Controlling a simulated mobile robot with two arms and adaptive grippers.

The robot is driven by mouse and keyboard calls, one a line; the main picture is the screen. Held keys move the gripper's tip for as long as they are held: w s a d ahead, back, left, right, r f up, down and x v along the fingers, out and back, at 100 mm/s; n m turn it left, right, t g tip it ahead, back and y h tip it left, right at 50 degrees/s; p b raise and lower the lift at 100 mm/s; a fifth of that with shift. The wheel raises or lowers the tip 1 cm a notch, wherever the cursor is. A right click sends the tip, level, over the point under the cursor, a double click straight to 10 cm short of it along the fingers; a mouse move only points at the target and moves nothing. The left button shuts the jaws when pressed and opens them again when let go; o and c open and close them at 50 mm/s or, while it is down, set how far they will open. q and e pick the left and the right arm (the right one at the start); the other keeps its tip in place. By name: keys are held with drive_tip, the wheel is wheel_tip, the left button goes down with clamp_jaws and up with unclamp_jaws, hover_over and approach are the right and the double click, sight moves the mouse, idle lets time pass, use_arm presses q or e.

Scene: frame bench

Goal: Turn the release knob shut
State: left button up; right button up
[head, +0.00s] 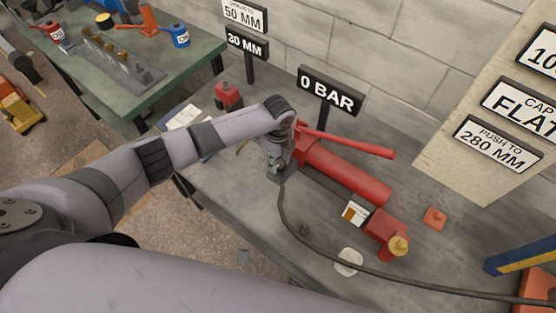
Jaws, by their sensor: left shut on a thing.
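A red hydraulic hand pump (345,174) lies on the grey bench, with a long red lever (352,144) above its body. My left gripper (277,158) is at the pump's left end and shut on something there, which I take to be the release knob. The knob itself is hidden behind the gripper and wrist. A black sign (331,90) behind the pump reads "0 BAR". My right gripper is not in view.
A dark hose (286,215) curves over the bench (260,225) to the right. Another red part (228,95) stands behind my wrist.

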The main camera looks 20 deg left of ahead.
sight(278, 163)
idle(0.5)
use_arm(q)
drive_tip(key=o, duration=1.1)
drive_tip(key=shift+o, duration=0.2)
drive_tip(key=shift+r, duration=0.1)
wheel_tip(278, 163, up, 12)
